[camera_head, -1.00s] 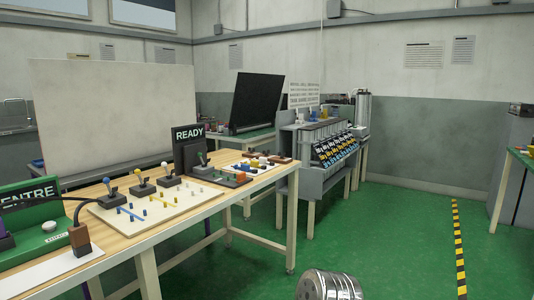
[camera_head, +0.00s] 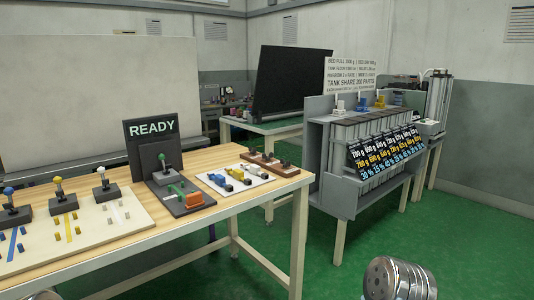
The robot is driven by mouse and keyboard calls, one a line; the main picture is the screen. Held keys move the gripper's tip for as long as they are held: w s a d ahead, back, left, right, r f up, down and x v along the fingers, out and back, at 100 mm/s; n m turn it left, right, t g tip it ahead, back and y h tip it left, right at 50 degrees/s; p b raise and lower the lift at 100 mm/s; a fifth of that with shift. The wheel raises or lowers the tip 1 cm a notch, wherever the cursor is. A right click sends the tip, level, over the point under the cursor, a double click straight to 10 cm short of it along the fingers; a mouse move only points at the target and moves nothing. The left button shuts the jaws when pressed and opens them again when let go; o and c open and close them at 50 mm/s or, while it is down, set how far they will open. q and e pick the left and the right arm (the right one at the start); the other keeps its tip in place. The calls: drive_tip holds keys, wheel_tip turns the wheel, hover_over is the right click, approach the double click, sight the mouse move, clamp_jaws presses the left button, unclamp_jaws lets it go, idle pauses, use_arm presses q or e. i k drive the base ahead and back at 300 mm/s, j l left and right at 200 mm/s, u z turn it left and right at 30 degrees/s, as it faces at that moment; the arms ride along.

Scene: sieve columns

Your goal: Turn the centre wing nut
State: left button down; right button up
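I cannot pick out a centre wing nut in this view. A grey rack of sieve columns (camera_head: 330,165) stands at the right on pale legs, with a row of dark number cards on its sloping front. Small white (camera_head: 340,105), blue (camera_head: 361,104) and yellow (camera_head: 380,101) pieces sit on its top; they are too small to tell what they are. Neither of my grippers shows in the view.
A wooden-topped table (camera_head: 225,220) fills the left and middle, with a READY panel (camera_head: 152,129), lever boxes (camera_head: 107,192) and a white tray (camera_head: 262,176) of coloured parts. A dark board (camera_head: 290,80) stands behind. Green floor (camera_head: 330,255) is open at front right.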

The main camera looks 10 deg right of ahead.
sight(271, 155)
drive_tip(key=i+l, duration=0.15)
drive_tip(key=l, duration=0.2)
drive_tip(key=i+l, duration=0.15)
drive_tip(key=l, duration=0.2)
drive_tip(key=i+l, duration=0.15)
drive_tip(key=l, duration=0.2)
drive_tip(key=u, duration=2.15)
drive_tip(key=z, duration=2.15)
